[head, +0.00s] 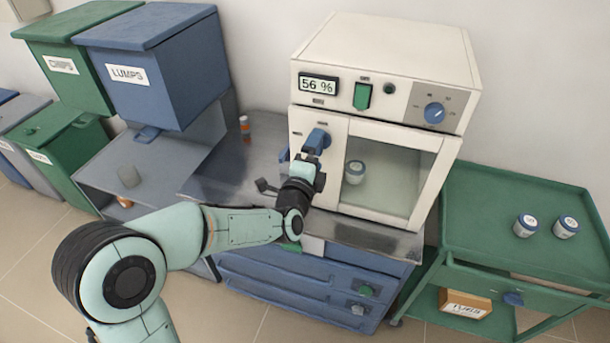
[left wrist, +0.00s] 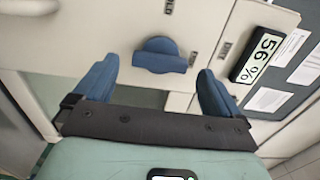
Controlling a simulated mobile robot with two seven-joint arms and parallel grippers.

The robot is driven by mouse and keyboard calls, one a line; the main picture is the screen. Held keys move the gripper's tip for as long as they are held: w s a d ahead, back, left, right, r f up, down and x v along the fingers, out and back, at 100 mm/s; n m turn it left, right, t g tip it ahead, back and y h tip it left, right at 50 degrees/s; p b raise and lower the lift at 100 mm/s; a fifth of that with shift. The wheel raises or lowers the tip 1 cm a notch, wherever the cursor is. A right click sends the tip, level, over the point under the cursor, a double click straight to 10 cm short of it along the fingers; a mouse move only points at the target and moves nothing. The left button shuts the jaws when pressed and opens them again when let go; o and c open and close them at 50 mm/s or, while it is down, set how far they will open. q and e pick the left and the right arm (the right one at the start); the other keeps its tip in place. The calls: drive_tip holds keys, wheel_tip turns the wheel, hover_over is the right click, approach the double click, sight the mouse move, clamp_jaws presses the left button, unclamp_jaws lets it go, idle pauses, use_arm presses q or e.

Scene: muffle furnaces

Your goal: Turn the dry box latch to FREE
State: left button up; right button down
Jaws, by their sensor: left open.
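The dry box (head: 385,75) is a cream cabinet with a glass door and a display reading 56 %. Its latch, a blue knob (left wrist: 160,55), is on the door frame left of the glass and also shows in the head view (head: 317,140). Small labels sit around the latch; one (left wrist: 169,6) is partly cut off and I cannot read its setting surely. My left gripper (head: 304,158) is in front of the latch. In the left wrist view its blue fingers (left wrist: 158,68) are open, one on each side of the knob, apart from it. My right gripper is out of view.
A green switch (head: 362,96) and a blue dial (head: 434,113) are on the upper panel. A green cart (head: 490,205) with two jars is at the right. Blue and green bins (head: 165,85) stand at the left.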

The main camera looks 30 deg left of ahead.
use_arm(q)
drive_tip(key=b+v, duration=0.1)
drive_tip(key=v, duration=1)
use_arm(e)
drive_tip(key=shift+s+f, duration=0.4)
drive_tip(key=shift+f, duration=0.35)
